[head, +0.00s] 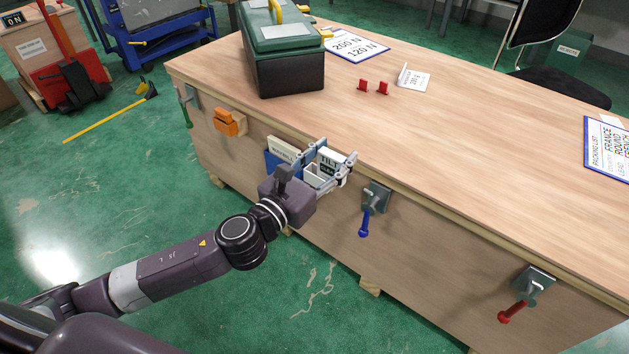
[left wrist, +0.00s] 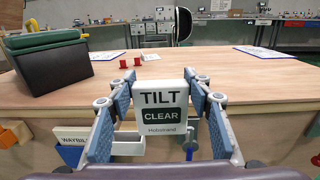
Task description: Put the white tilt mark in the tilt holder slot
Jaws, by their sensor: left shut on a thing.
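The white tilt mark (left wrist: 162,98), a card reading TILT and CLEAR, is upright between the fingers of my left gripper (left wrist: 161,82). In the head view the mark (head: 331,160) shows at the crate's near top edge, with my left gripper (head: 337,151) shut on it. A white open-topped holder (head: 312,178), apparently the tilt holder slot, is on the crate's side, just below the mark. In the left wrist view the holder (left wrist: 128,146) is partly hidden behind the mark and a finger. Whether they touch I cannot tell. My right gripper is not in view.
A blue waybill holder (head: 278,163) sits just left of the white one, and an orange holder (head: 228,122) farther left. A green case (head: 283,55) stands on the crate top (head: 480,145), whose middle is clear.

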